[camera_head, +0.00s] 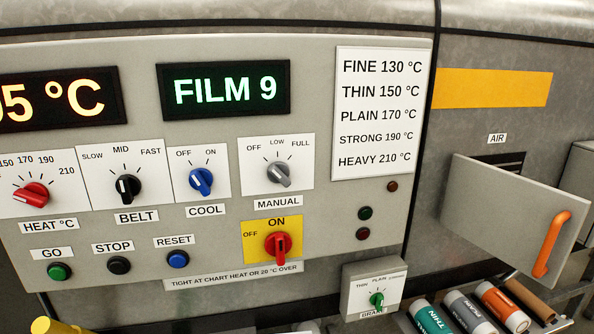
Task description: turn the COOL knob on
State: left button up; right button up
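The blue COOL knob (201,182) sits on a white plate with OFF at the upper left and ON at the upper right. It is tilted, with its upper end toward OFF. The COOL label (206,210) is just below it. Neither of my grippers shows in the head view, and nothing covers the knob.
The black BELT knob (127,188) is left of COOL and the grey MANUAL knob (279,173) right. The red HEAT knob (31,195) is farther left. Below are the blue RESET button (178,260) and red main switch (278,246). A flap with an orange handle (552,244) juts out right.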

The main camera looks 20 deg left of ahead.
aim_at(200, 179)
jog(key=u, duration=1.2)
